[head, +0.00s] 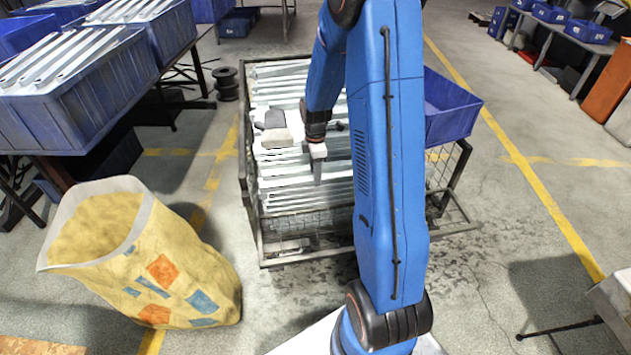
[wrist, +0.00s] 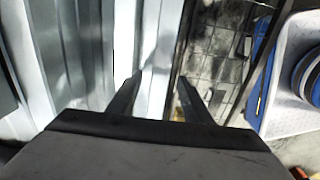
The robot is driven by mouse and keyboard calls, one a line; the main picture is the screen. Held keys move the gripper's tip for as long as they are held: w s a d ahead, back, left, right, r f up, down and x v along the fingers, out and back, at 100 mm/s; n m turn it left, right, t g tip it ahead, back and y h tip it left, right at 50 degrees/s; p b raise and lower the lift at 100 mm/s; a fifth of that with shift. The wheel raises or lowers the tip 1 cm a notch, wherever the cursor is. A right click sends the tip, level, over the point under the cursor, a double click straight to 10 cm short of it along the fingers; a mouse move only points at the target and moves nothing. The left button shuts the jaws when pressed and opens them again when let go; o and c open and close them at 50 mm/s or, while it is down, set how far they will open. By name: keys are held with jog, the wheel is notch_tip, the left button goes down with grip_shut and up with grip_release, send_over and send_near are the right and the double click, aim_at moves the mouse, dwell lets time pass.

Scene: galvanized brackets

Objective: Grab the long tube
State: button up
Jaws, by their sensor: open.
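Several long, shiny galvanized pieces (head: 290,190) lie side by side in a wire cage, running left to right in the head view. I cannot tell which one is the long tube. In the wrist view the long metal pieces (wrist: 92,50) run up the picture on the left. There my gripper (wrist: 160,88) is open, its two fingers apart, with the edge of a bright metal strip (wrist: 152,65) showing between and beyond them. I see nothing held. My arm hides the right part of the stack.
The cage (head: 247,170) has a dark metal frame; its mesh floor (wrist: 215,55) shows beside the strip. Grey cloth-like items (head: 273,130) lie on the stack. A blue bin (head: 450,105) is at right, a yellow sack (head: 150,255) at front left, and loaded blue crates (head: 70,110) at left.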

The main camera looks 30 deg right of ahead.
jog(key=shift+f, duration=0.55)
grip_shut()
jog(key=shift+r, duration=0.2)
